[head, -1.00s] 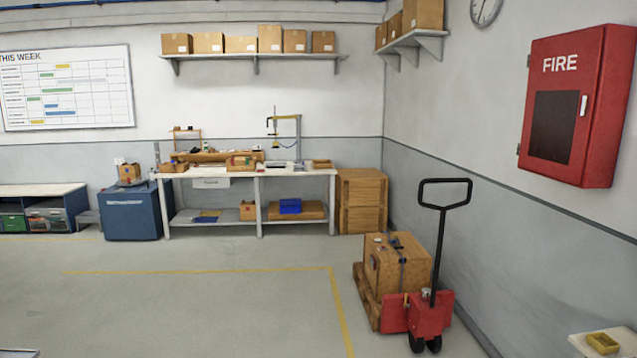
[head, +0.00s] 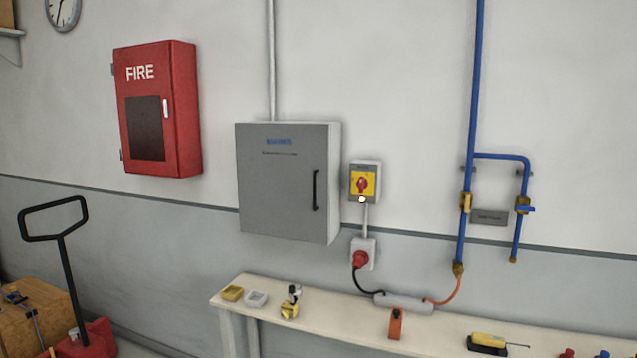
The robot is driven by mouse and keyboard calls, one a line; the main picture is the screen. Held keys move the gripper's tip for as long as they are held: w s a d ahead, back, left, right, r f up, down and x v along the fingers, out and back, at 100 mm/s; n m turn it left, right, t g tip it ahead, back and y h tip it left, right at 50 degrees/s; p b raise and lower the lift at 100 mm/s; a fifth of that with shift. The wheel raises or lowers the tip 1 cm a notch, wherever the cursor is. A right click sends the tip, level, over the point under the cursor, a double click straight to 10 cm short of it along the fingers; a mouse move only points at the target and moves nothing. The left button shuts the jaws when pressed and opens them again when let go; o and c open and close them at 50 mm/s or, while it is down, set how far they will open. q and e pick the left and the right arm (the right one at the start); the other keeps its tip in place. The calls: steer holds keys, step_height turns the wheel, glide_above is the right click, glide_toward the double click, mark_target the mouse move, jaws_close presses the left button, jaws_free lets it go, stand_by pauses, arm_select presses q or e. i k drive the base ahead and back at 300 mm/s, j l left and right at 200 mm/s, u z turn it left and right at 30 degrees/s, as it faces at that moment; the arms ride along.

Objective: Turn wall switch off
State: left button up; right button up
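A wall switch (head: 364,182) is mounted on the wall right of the middle of the head view. It has a grey box, a yellow plate and a red rotary knob. A small white spot shows at the lower edge of the plate. The knob's exact position is too small to tell. A conduit runs down from it to a grey socket box with a red plug (head: 361,258). Neither of my grippers is in view.
A grey electrical cabinet (head: 285,185) is left of the switch, and a red fire box (head: 158,110) is further left. A bench (head: 350,313) with small tools runs below. Blue pipes (head: 469,120) are at right. A pallet jack handle (head: 62,235) stands at lower left.

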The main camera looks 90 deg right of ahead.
mark_target(361, 184)
steer(key=z, duration=3.2)
